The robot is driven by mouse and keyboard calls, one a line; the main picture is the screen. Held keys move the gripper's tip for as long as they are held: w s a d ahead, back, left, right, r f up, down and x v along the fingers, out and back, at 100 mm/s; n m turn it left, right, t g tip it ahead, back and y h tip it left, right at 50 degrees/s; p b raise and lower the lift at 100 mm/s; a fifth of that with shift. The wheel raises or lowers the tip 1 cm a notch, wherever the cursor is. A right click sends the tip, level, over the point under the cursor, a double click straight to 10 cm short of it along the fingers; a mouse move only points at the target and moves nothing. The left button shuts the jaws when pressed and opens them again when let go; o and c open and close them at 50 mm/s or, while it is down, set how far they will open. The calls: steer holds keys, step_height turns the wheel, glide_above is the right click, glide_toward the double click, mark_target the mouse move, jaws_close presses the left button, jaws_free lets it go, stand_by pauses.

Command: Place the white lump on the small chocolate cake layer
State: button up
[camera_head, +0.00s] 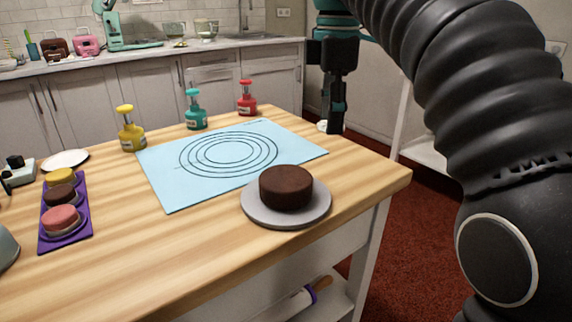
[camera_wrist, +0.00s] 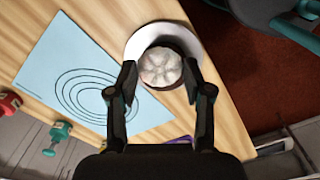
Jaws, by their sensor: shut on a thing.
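My gripper (camera_head: 332,118) is shut on a white lump (camera_wrist: 160,66), which sits between its two fingertips in the wrist view. In the head view only a sliver of the lump (camera_head: 322,126) shows at the fingertips, held up beyond the table's right edge. A round chocolate cake layer (camera_head: 286,187) stands on a grey turntable (camera_head: 260,214) at the table's near right corner. In the wrist view the lump hides much of this dark layer, and the turntable's pale disc (camera_wrist: 136,44) shows around it. A smaller brown layer (camera_head: 61,196) sits on a purple tray (camera_head: 80,228) at left.
A light blue mat (camera_head: 175,196) with dark rings lies mid-table. Yellow (camera_head: 132,136), teal (camera_head: 196,115) and red (camera_head: 246,102) pump bottles stand behind it. Yellow (camera_head: 60,176) and pink (camera_head: 62,218) layers share the tray.

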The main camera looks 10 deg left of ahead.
glide_above(286, 177)
step_height(286, 177, down, 5)
steer(key=shift+r, duration=0.2)
steer(key=shift+f, duration=2)
steer(key=shift+f, duration=0.1)
steer(key=o, duration=0.9)
steer(key=shift+r, duration=3.85)
